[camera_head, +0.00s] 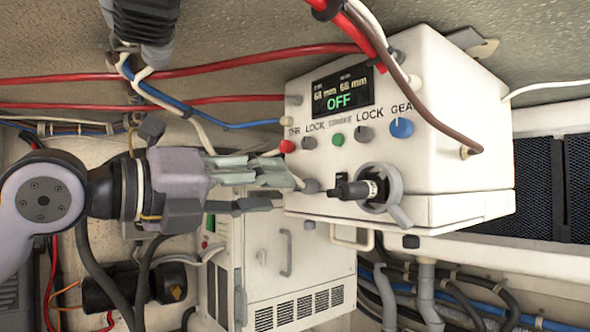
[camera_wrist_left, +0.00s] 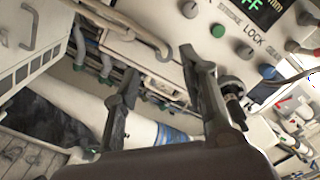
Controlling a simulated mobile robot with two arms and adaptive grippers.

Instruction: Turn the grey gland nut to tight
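The grey gland nut (camera_head: 394,184) is a ring with a short lever pointing down right, on the front of the white control box. A black plug (camera_head: 355,190) sticks out through it. In the left wrist view the nut (camera_wrist_left: 231,84) is partly hidden behind the right finger, with the black plug (camera_wrist_left: 238,112) beside it. My left gripper (camera_head: 298,183) is left of the plug and nut, in front of the box's lower left part. Its fingers (camera_wrist_left: 160,66) are apart with nothing between them. My right gripper is not in view.
The white control box (camera_head: 465,125) has a display reading OFF and several coloured knobs, including a blue one (camera_head: 401,128), above the nut. Red hoses and a brown cable (camera_head: 440,127) cross nearby. A white vented cabinet (camera_head: 290,265) stands below. Pipes and cables run at lower right.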

